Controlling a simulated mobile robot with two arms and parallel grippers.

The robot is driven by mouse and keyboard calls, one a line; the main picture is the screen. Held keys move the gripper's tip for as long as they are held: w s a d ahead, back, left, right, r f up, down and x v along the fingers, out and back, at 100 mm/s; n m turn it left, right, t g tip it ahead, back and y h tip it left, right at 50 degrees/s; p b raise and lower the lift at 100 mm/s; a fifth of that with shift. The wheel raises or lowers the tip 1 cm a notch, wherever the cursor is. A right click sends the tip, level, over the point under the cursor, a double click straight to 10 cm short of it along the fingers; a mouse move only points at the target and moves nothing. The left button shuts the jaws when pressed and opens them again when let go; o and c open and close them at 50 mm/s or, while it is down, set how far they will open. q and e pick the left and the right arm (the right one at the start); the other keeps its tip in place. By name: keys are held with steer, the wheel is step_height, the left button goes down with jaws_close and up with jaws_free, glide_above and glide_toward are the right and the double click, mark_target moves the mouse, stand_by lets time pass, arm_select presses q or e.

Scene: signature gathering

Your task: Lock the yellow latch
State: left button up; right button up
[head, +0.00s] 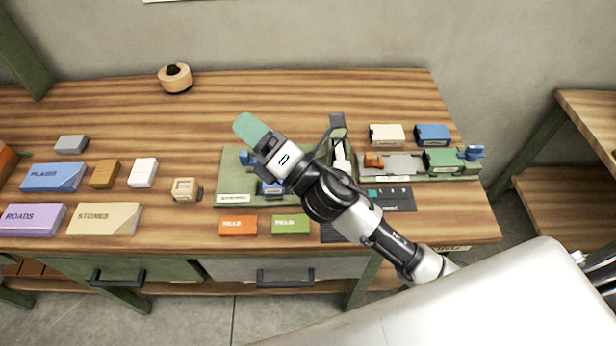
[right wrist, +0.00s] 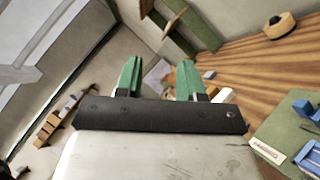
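I cannot make out a yellow latch in either view; my right arm covers part of the fixtures in the head view. My right gripper (head: 250,127) is over the back left of the green board (head: 233,172), above the table. In the right wrist view its two green fingers (right wrist: 158,80) stand apart with nothing between them. Blue parts (head: 272,187) on the green board show beside the arm. To the right is a green fixture (head: 440,175) with a blue lever (head: 470,153) and an orange block (head: 374,160). My left gripper is not in view.
Orange (head: 238,226) and green (head: 290,225) blocks lie at the table's front. Blue (head: 52,177), purple (head: 33,218) and tan (head: 104,218) labelled boxes lie at left. A round wooden roll (head: 175,78) stands at the back. The back middle of the table is clear.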

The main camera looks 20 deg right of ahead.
steer(key=s+a+n+g+y, duration=0.3)
steer(key=a+n+g+y, duration=0.35)
steer(key=n+g, duration=0.75)
step_height(320, 180, down, 8)
steer(key=n+g+h, duration=0.5)
steer(key=n+h, duration=0.3)
steer(key=n, duration=0.8)
steer(key=w+d+f+n+t+h, duration=0.1)
steer(key=w+d+f+n+h, duration=0.15)
steer(key=d+h, duration=0.5)
steer(key=w+d+f+n+h, duration=0.2)
steer(key=w+d+n+h, duration=0.25)
steer(key=d, duration=0.55)
steer(key=shift+h, duration=0.25)
steer(key=f+p, duration=0.1)
steer(key=f, duration=0.2)
steer(key=f+p, duration=0.1)
steer(key=f, duration=0.2)
steer(key=f+p, duration=0.1)
steer(key=f, duration=0.2)
steer(key=shift+s+a+f+p, duration=0.15)
steer(key=shift+a+f+p, duration=0.1)
steer(key=shift+p, duration=0.05)
steer(key=shift+f, duration=0.45)
steer(key=shift+c, duration=0.3)
